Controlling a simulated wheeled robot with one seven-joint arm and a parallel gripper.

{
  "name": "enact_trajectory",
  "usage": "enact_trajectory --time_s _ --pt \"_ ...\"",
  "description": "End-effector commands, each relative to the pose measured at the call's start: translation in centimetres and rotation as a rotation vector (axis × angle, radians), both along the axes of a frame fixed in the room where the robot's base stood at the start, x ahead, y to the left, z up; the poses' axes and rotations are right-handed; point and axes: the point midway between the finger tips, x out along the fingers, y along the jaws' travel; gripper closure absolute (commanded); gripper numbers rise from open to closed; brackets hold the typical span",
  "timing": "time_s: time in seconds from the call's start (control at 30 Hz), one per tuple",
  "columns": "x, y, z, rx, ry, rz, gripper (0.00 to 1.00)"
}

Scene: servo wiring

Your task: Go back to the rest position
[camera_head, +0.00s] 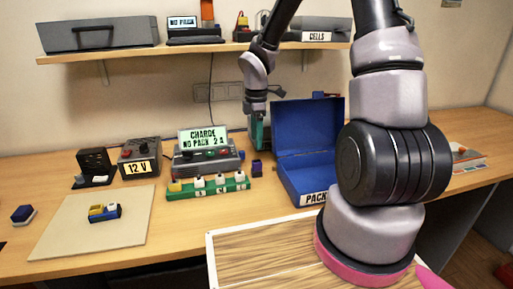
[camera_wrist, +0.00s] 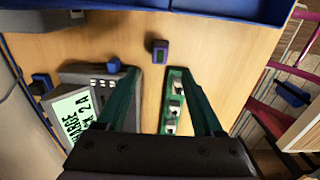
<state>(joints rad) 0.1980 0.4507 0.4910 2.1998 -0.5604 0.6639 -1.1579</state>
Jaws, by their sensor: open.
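My gripper (camera_head: 259,133) hangs above the bench behind the small purple block, between the charger and the open blue case. In the wrist view its two green fingers (camera_wrist: 159,72) are spread apart with nothing between them. My arm comes in from the right and crosses in front of part of the shelf and the case. The purple block (camera_head: 257,168) stands on the bench beside the charger; it also shows in the wrist view (camera_wrist: 160,50), just beyond the fingertips and apart from them.
The charger (camera_head: 207,158) reads "CHARGE NO PACK 2 A", with a green strip of white pieces (camera_head: 209,187) before it. The open blue case (camera_head: 307,130) stands right of it. A 12 V box (camera_head: 139,157) and a beige mat (camera_head: 75,238) lie left. A shelf (camera_head: 150,50) runs above.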

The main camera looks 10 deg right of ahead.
Motion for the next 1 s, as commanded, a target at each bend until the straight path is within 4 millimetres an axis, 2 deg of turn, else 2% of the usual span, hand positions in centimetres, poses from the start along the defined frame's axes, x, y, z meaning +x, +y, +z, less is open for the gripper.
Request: enact_trajectory --time_s 0.4,0.53,0.67,0.77,1.0 --pt "-0.1 0.0 0.5 0.0 0.001 0.0 0.31" --pt "-0.2 -0.5 1.9 -0.011 -0.019 -0.058 0.31" --pt "-0.9 -1.8 5.6 -0.03 -0.075 -0.241 0.31" --pt "-2.0 -3.1 9.4 -0.028 -0.137 -0.447 0.31" --pt "-6.3 -5.0 17.8 0.086 -0.27 -0.956 0.31"
